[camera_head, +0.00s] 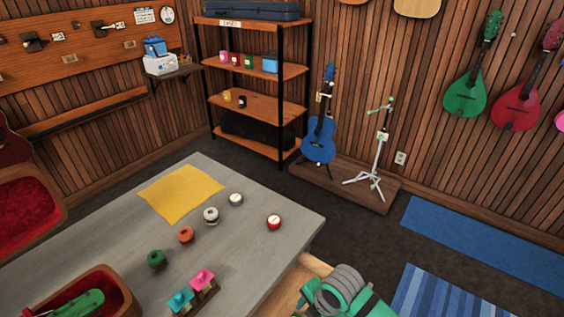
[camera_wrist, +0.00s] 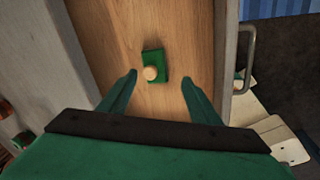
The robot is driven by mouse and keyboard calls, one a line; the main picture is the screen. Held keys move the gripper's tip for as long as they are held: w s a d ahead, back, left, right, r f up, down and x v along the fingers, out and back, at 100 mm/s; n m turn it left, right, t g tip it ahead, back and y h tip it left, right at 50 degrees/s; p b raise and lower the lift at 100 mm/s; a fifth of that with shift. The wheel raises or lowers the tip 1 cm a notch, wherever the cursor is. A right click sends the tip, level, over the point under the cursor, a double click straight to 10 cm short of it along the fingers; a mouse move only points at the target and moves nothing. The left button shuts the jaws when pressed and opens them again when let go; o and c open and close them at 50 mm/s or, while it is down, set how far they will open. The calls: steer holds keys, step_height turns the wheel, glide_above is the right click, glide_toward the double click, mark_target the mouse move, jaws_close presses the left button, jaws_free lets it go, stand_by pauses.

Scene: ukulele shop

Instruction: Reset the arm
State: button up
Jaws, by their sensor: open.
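My gripper (camera_wrist: 159,80) shows in the wrist view with its two green fingers spread apart. Nothing is between the fingers that I can see them touching. Beyond the fingertips, a small green block (camera_wrist: 158,57) with a pale round knob lies on a light wooden surface, which looks like the inside of an open drawer (camera_wrist: 196,28). I cannot tell the gap between the fingertips and the block. In the head view, my green and grey arm is at the bottom edge, beside the grey table; my fingers do not show clearly there.
The drawer's metal handle (camera_wrist: 248,60) is on its right side. The grey table (camera_head: 115,230) holds a yellow cloth (camera_head: 181,193), several small round tins, a pink and teal item (camera_head: 203,279) and a red-lined case (camera_head: 125,283). Dark floor lies right of the table, with blue rugs (camera_head: 480,240).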

steer(key=s+d+r+m+t, duration=0.1)
steer(key=s+d+m+t, duration=0.1)
steer(key=m+t, duration=0.1)
steer(key=s+d+r+m+t+y, duration=0.1)
steer(key=d+r+m+t, duration=0.1)
steer(key=m, duration=0.3)
steer(key=s+d+r+m+t+y, duration=0.1)
steer(key=s+d+r+m+t, duration=0.1)
steer(key=d+m+t, duration=0.1)
steer(key=shift+s+d+m+t, duration=0.25)
steer(key=shift+m+t, duration=0.25)
steer(key=shift+t, duration=0.4)
steer(key=s+f+m+t+h, duration=0.1)
steer(key=s+f+m+h, duration=0.2)
steer(key=s, duration=0.6)
steer(key=s+a+r+m+t+h, duration=0.1)
steer(key=s+a+r+m+t, duration=0.2)
steer(key=s+a+m, duration=0.7)
steer(key=s+a+r, duration=0.1)
steer(key=s+a, duration=0.1)
steer(key=a, duration=0.3)
steer(key=shift+a+r, duration=0.2)
steer(key=c, duration=0.6)
steer(key=shift+c, duration=0.3)
